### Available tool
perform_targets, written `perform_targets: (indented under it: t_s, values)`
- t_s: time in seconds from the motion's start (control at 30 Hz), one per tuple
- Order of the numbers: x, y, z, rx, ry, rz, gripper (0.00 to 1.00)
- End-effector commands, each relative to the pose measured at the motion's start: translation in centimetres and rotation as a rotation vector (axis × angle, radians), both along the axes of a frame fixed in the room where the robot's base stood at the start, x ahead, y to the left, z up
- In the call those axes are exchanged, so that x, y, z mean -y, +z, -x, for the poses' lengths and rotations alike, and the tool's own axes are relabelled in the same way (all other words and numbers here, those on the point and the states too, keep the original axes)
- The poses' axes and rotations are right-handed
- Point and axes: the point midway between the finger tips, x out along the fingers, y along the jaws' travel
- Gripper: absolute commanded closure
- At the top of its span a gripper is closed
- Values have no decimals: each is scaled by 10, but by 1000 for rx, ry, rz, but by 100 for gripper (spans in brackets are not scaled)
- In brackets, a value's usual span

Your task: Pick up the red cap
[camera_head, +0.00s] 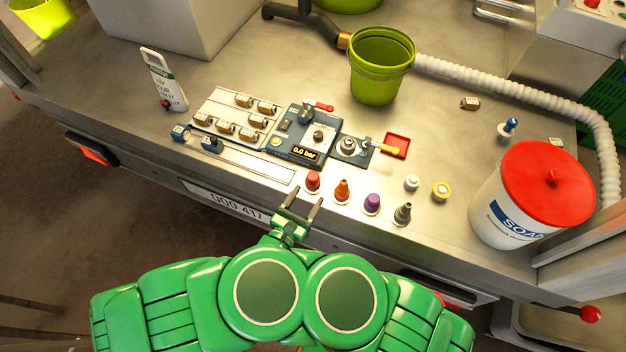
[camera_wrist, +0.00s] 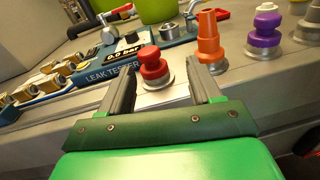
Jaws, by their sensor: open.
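The red cap (camera_head: 313,180) stands upright on a small metal base near the front edge of the steel counter, leftmost in a front row of caps. My gripper (camera_head: 298,205) is open just in front of it, toward the counter's front edge. In the wrist view the red cap (camera_wrist: 152,64) shows beyond and between the two open fingers (camera_wrist: 160,88). It appears not gripped, and I cannot tell whether a finger touches it.
An orange cap (camera_head: 342,189), a purple cap (camera_head: 372,202) and a grey cap (camera_head: 403,212) stand to the right. The leak tester (camera_head: 303,140) lies behind. A soap bucket (camera_head: 500,212) stands at right and a green bucket (camera_head: 378,80) at the back.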

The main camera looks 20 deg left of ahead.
Motion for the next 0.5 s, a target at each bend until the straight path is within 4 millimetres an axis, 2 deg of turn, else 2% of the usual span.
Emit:
perform_targets:
  t_s: [0.27,0.5]
  values:
    - [-11,-4,1,29,95,87,37]
    - [-11,-3,-12,29,92,87,37]
